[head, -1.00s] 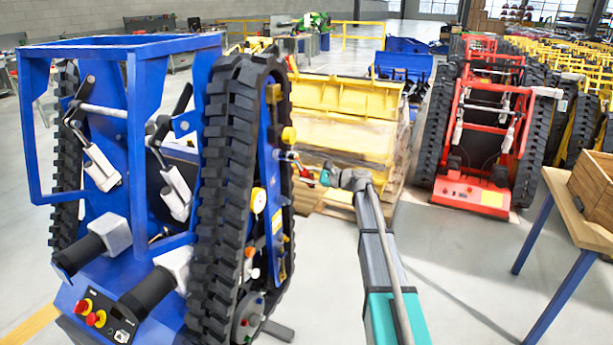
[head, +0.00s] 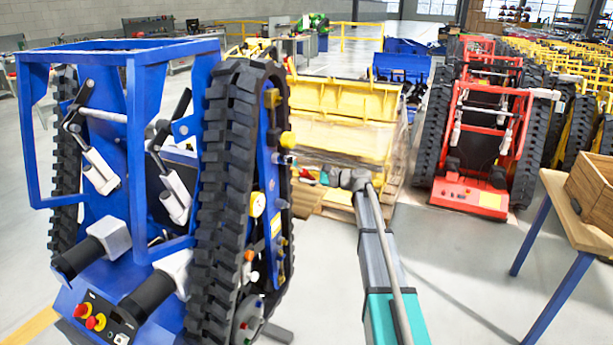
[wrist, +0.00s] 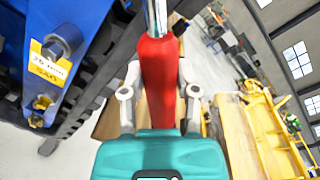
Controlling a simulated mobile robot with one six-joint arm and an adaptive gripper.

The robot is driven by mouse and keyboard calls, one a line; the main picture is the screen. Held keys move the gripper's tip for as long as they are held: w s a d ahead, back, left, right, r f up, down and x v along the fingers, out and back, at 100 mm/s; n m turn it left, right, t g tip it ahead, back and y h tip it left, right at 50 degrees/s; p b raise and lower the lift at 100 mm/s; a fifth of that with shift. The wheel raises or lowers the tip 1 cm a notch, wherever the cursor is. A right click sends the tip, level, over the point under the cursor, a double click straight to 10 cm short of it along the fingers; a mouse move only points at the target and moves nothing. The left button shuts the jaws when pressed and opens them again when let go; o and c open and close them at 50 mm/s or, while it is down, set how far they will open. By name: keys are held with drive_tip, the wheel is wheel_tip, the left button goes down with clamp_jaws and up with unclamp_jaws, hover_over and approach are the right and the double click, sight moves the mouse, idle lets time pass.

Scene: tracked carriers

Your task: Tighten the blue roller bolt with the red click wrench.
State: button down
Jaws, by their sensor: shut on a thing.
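The red click wrench (wrist: 158,75) is held between the two grey fingers of my gripper (wrist: 160,93) in the wrist view. Its bright metal shaft runs up out of the top of that view, so its working end is hidden there. In the head view my gripper (head: 333,178) is beside the right track of the blue carrier (head: 140,110). A large grey hex bolt (wrist: 68,40) sits in the carrier's blue side plate, beside a yellow size label (wrist: 50,64). The wrench shaft is apart from this bolt in the picture. I cannot tell whether the wrench touches any bolt.
The black track (head: 228,170) stands close to my gripper. A yellow carrier part (head: 340,110) on a pallet is behind it. A red carrier (head: 478,190) and a wooden table (head: 575,205) are to the right. Open floor lies between.

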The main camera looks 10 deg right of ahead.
drive_tip(key=shift+s+a+f+m+b, duration=0.3)
drive_tip(key=shift+s+f+m+b, duration=0.1)
drive_tip(key=shift+m+b, duration=0.1)
drive_tip(key=shift+f, duration=0.1)
idle(0.3)
drive_tip(key=shift+s+a+f+m+b, duration=0.2)
drive_tip(key=shift+s+m+b, duration=0.05)
drive_tip(key=shift+m+b, duration=0.05)
drive_tip(key=shift+s+a, duration=0.1)
drive_tip(key=shift+s, duration=0.1)
drive_tip(key=shift+s+a+f+m, duration=0.1)
drive_tip(key=shift+f+m, duration=0.1)
drive_tip(key=shift+m, duration=0.1)
drive_tip(key=shift+s+a+f+m+b, duration=0.25)
drive_tip(key=shift+s+m+b, duration=0.15)
drive_tip(key=shift+m+b, duration=0.15)
drive_tip(key=shift+s+a, duration=0.1)
idle(0.3)
drive_tip(key=shift+w+d+r+n, duration=0.1)
drive_tip(key=shift+w+d+n, duration=0.1)
drive_tip(key=shift+w+n, duration=0.1)
idle(0.4)
